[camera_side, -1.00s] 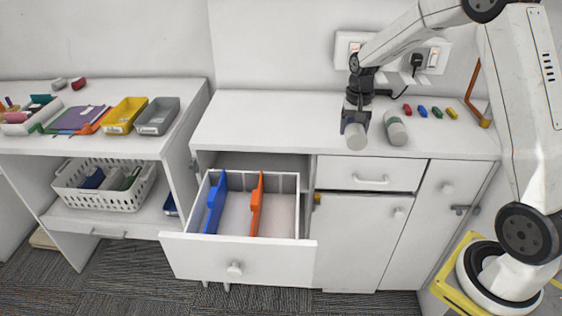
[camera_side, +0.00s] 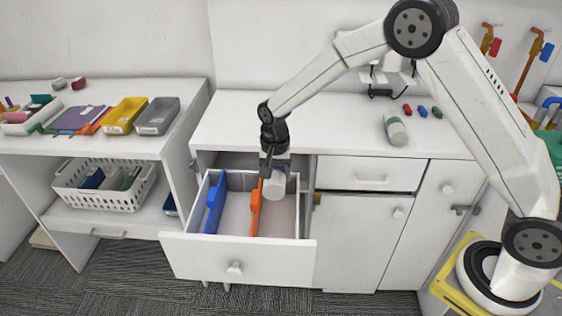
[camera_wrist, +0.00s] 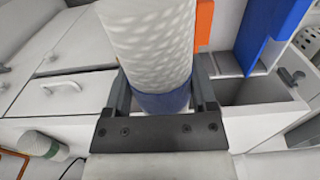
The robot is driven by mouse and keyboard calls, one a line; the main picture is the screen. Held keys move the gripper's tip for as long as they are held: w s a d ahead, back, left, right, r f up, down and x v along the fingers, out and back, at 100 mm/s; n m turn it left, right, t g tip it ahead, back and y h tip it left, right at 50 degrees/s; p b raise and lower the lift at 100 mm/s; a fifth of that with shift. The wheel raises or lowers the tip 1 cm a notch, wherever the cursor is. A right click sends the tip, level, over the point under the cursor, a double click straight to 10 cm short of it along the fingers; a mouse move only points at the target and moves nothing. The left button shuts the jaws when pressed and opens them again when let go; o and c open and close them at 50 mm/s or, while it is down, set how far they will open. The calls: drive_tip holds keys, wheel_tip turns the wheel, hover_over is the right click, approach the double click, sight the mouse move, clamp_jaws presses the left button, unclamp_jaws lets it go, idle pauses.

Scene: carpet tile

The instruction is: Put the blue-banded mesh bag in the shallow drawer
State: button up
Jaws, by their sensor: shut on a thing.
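The blue-banded mesh bag (camera_side: 278,186) is a whitish roll; its dotted mesh and blue band show clearly in the wrist view (camera_wrist: 152,38). My gripper (camera_side: 272,168) is shut on it at the blue band, with one finger on each side in the wrist view (camera_wrist: 162,92). The open drawer (camera_side: 237,258) is white, with a blue divider (camera_side: 215,205) and an orange divider (camera_side: 256,208). The bag is over the back of the right compartment, close to the orange divider. I cannot tell its exact height or whether it touches the divider.
A similar roll with a green band (camera_side: 395,128) lies on the counter (camera_side: 330,125), near several small coloured pieces (camera_side: 422,111). A closed drawer (camera_side: 370,174) is right of the open one. A side table with bins (camera_side: 157,115) stands left.

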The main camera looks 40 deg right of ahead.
drive_tip(key=shift+f, duration=0.1)
hover_over(276, 228)
wheel_tip(276, 228, down, 14)
drive_tip(key=shift+s, duration=0.1)
idle(0.5)
drive_tip(key=shift+f, duration=1.9)
drive_tip(key=shift+f, duration=0.15)
drive_tip(key=o, duration=1.1)
wheel_tip(276, 228, up, 12)
